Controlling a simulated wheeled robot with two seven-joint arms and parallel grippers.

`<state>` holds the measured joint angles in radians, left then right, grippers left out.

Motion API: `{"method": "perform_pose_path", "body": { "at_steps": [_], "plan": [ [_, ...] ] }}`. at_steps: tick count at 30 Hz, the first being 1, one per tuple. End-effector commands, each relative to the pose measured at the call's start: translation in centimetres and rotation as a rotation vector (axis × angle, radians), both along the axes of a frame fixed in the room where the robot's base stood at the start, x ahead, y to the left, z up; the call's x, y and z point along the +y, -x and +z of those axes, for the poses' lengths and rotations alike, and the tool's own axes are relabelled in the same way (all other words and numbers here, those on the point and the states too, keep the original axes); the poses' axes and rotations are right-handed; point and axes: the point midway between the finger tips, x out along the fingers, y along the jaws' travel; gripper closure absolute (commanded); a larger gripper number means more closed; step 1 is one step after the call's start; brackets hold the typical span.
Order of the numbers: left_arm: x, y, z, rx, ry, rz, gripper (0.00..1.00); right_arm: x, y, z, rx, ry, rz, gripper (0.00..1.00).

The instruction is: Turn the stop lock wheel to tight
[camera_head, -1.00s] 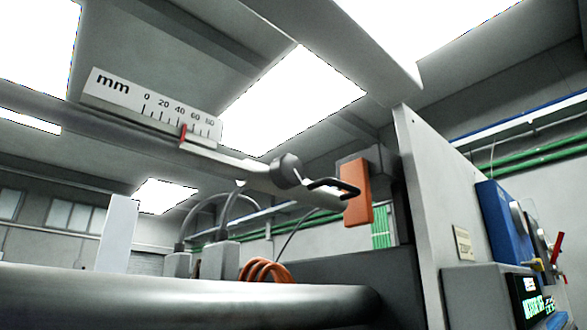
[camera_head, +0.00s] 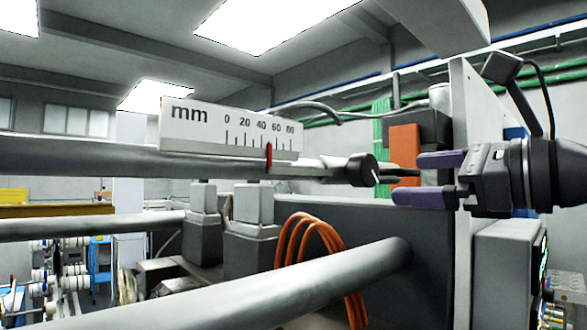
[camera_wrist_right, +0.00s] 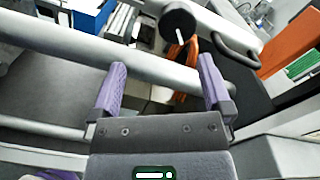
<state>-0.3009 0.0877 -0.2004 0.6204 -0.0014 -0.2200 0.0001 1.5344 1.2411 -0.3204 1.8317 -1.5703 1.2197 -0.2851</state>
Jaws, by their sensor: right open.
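The stop lock wheel (camera_head: 362,170) is a dark round knob with a white mark, at the right end of the scale rod. A mm scale (camera_head: 230,128) with a red pointer (camera_head: 269,157) sits left of it; the pointer is between 40 and 60. My right gripper (camera_head: 408,178) is open, its purple fingers pointing left, just right of the wheel and apart from it. In the right wrist view the wheel (camera_wrist_right: 179,20) lies beyond the open, empty fingers (camera_wrist_right: 161,63), near the top.
An orange block (camera_head: 404,150) stands behind the upper finger. Orange cables (camera_head: 312,262) hang below the rod, and a thick grey bar (camera_head: 330,277) crosses the foreground. A pale upright plate (camera_head: 462,120) is close to my right gripper.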

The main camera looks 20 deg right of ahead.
Motion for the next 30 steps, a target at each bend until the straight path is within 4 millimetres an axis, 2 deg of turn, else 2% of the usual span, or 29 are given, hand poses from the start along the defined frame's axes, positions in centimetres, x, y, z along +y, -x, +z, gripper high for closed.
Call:
{"method": "perform_pose_path", "body": {
  "at_steps": [1,2,4,12,15,19,26,30],
  "plan": [
    [0.0,0.0,0.6,0.0,0.0,0.0,0.41,-0.6,1.1,1.2,-0.031,0.046,-0.051,0.0],
    [0.0,0.0,0.6,0.0,0.0,0.0,0.41,-0.8,1.4,1.5,-0.042,0.065,-0.072,0.0],
    [0.0,0.0,0.8,0.0,0.0,0.001,0.41,-0.8,1.1,1.6,-0.05,0.083,-0.093,0.0],
    [-0.8,-0.1,2.8,-0.002,0.013,0.005,0.41,1.3,-4.8,1.7,-0.046,0.078,-0.087,0.0],
    [-0.7,-0.1,3.4,-0.003,0.013,0.005,0.41,1.8,-6.4,1.7,-0.048,0.077,-0.087,0.0],
    [-0.7,-0.1,3.6,-0.003,0.011,0.004,0.41,2.2,-7.5,1.5,-0.049,0.076,-0.088,0.0],
    [-0.5,-0.1,3.5,-0.003,0.009,0.004,0.41,2.2,-7.6,1.3,-0.05,0.076,-0.088,0.0],
    [-0.4,-0.1,3.5,-0.002,0.008,0.004,0.41,2.2,-7.6,1.3,-0.05,0.076,-0.088,0.28]
  ]
}}
